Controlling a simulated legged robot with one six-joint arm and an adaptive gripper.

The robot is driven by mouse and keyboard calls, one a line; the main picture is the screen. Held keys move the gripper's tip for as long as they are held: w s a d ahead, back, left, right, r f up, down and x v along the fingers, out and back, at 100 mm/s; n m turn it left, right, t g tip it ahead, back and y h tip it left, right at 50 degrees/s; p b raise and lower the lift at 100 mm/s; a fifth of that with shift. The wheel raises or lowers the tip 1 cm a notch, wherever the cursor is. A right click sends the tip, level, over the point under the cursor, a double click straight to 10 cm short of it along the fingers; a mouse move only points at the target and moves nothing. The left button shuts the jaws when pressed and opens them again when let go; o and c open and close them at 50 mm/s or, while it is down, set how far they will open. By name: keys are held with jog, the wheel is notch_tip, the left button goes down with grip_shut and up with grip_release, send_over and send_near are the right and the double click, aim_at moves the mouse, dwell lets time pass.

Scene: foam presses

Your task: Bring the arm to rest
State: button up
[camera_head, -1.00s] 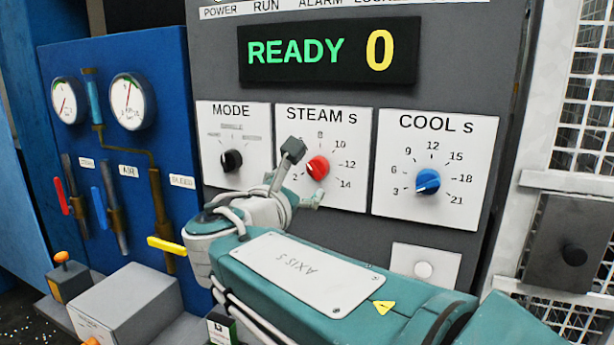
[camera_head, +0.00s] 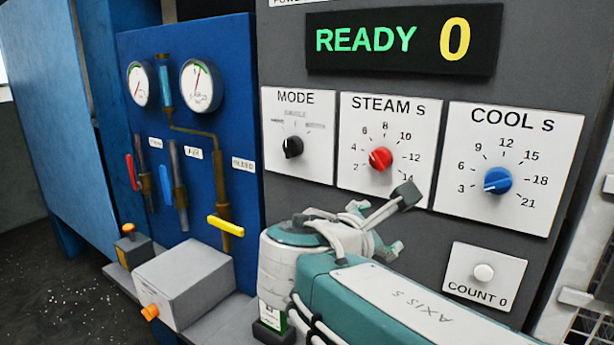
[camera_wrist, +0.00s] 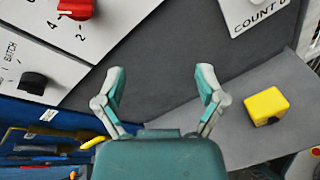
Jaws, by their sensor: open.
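My gripper (camera_head: 376,228) is in front of the grey control panel in the head view, below the red STEAM knob (camera_head: 380,158) and left of the COUNT 0 button (camera_head: 484,272). In the wrist view my gripper (camera_wrist: 162,80) has its two teal fingers spread apart, with nothing between them. Beyond them is bare grey panel face. I cannot tell how far the fingertips are from the panel, but no contact shows. My teal arm comes in from the lower right of the head view.
The black MODE knob (camera_head: 292,147) and blue COOL knob (camera_head: 497,181) flank the red one. The display (camera_head: 400,40) reads READY 0. A blue valve panel (camera_head: 236,75) with yellow handle (camera_head: 226,226) and a grey box (camera_head: 186,283) stand left. A yellow block (camera_wrist: 266,106) is right in the wrist view.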

jog(key=s+d+f+m+g+y, duration=0.2)
jog(key=s+f+m+g+y, duration=0.3)
jog(key=s+f+m+y, duration=0.4)
jog(key=s+f+m, duration=0.6)
jog(key=f+m, duration=0.4)
jog(key=m, duration=0.2)
jog(key=shift+s+d+g+y, duration=0.15)
jog(key=shift+d+g+y, duration=0.15)
jog(key=shift+d+g, duration=0.1)
